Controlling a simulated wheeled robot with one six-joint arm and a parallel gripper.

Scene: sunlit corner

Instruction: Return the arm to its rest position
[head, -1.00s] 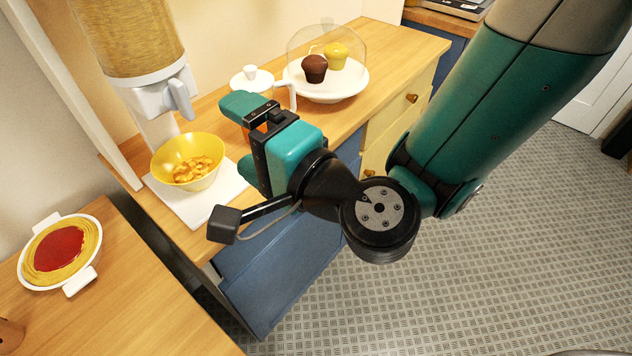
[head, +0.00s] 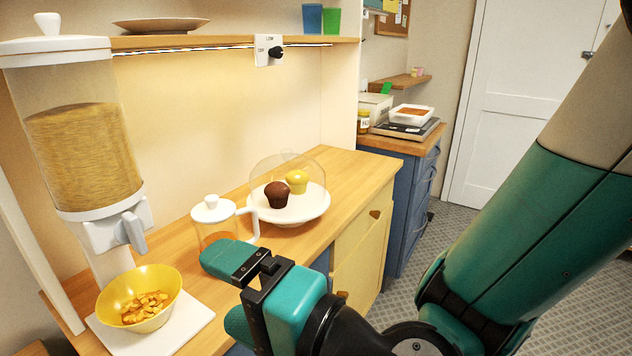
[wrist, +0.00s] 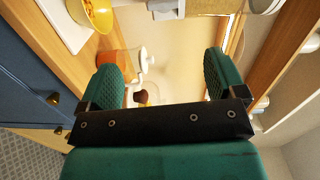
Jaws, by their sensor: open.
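My gripper (head: 231,290) is teal and black and sits in the lower middle of the head view, in front of the wooden counter (head: 345,174). Its two fingers are apart with nothing between them. In the wrist view my gripper (wrist: 165,80) shows both textured teal finger pads spread wide, with the glass jug (wrist: 120,62) and the brown muffin (wrist: 141,97) seen beyond the gap. The rest of my arm runs up to the right in the head view. Its lower links are cut off by the frame's bottom edge.
A glass jug (head: 214,222) with a white lid stands just behind my gripper. A white cake plate (head: 310,210) with two muffins under a clear dome is behind it. A yellow bowl (head: 126,290) stands under a cereal dispenser (head: 88,150) at left. Open floor lies at right.

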